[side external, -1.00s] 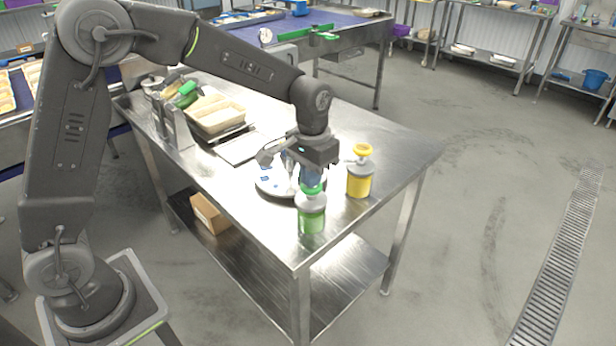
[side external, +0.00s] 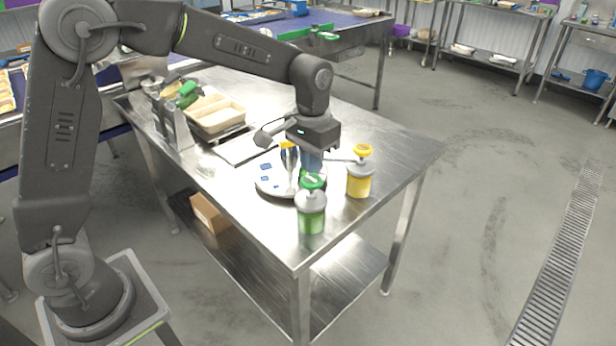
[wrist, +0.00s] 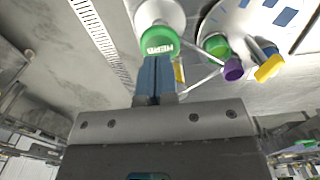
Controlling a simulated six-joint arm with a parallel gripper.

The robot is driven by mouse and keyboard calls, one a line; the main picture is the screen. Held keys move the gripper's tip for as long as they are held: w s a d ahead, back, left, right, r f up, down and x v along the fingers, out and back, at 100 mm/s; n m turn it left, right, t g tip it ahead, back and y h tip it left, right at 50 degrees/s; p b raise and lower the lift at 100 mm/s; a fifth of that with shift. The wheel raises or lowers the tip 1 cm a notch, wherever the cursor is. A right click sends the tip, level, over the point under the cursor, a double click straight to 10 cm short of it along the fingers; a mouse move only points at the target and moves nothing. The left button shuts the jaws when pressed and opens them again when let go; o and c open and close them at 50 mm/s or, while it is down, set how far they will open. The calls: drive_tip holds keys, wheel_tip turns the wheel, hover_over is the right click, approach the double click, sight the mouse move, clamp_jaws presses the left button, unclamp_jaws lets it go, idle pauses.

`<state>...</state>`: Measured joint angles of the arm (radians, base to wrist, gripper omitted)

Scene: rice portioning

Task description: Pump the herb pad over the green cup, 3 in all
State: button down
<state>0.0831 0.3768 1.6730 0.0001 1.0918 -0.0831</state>
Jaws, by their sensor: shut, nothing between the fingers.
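The herb pad (side external: 312,181) is the green cap on a grey-topped dispenser (side external: 311,205) with green contents, upright near the table's front corner. My gripper (side external: 312,170) is shut and empty, pointing down just above the pad. In the wrist view the blue fingertips (wrist: 155,60) overlap the edge of the pad (wrist: 159,41), which bears white lettering; I cannot tell whether they touch. The green cup (wrist: 217,45) stands on a round plate (wrist: 236,17) beside the dispenser. In the side view the green cup is not clearly visible, and its contents cannot be seen.
A yellow-capped dispenser (side external: 360,178) stands to the right of the plate. Beige trays (side external: 218,118) stand further back. The table's right end (side external: 405,150) is clear.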

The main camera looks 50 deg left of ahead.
idle(0.5)
drive_tip(key=shift+r, duration=3)
drive_tip(key=s+a+r+t, duration=0.1)
drive_tip(key=s+t, duration=0.1)
drive_tip(key=s, duration=0.9)
drive_tip(key=s+a+r+t, duration=0.1)
drive_tip(key=s+a+t, duration=0.1)
drive_tip(key=s, duration=1)
drive_tip(key=shift+a+t, duration=0.3)
drive_tip(key=shift+t, duration=0.5)
